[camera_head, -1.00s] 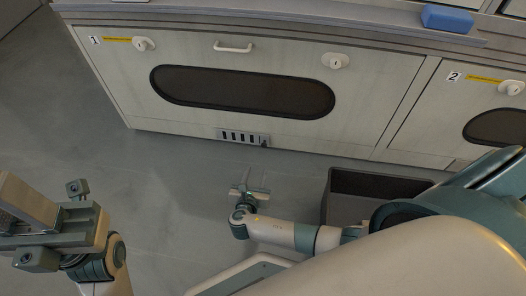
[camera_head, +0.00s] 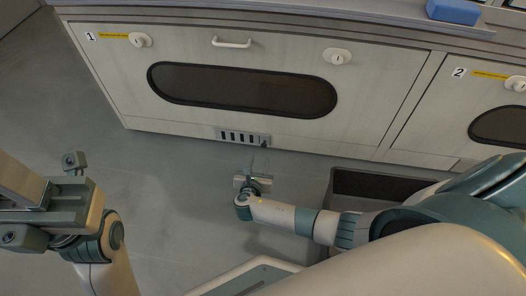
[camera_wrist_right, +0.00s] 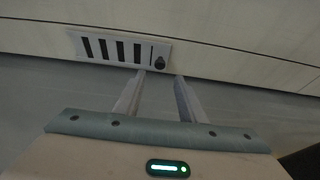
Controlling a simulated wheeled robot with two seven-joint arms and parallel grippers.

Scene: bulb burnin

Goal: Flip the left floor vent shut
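The left floor vent (camera_head: 243,136) is a pale plate with several dark slots, low on the front of cabinet 1. The slots look open. A small dark knob (camera_wrist_right: 159,63) sits at the vent's right end; the vent also fills the upper left of the right wrist view (camera_wrist_right: 97,46). My right gripper (camera_head: 254,172) is just in front of and below the vent's right end. Its two fingers are apart and empty, with the knob just beyond the left fingertip in the wrist view; contact cannot be judged. My left gripper (camera_head: 42,200) is at the lower left, far from the vent, its fingers partly cut off.
Cabinet 1 (camera_head: 215,125) has a dark oval window (camera_head: 240,90), a handle (camera_head: 232,43) and two white latches. A blue block (camera_head: 453,11) lies on the counter. Grey floor is clear left of the right gripper.

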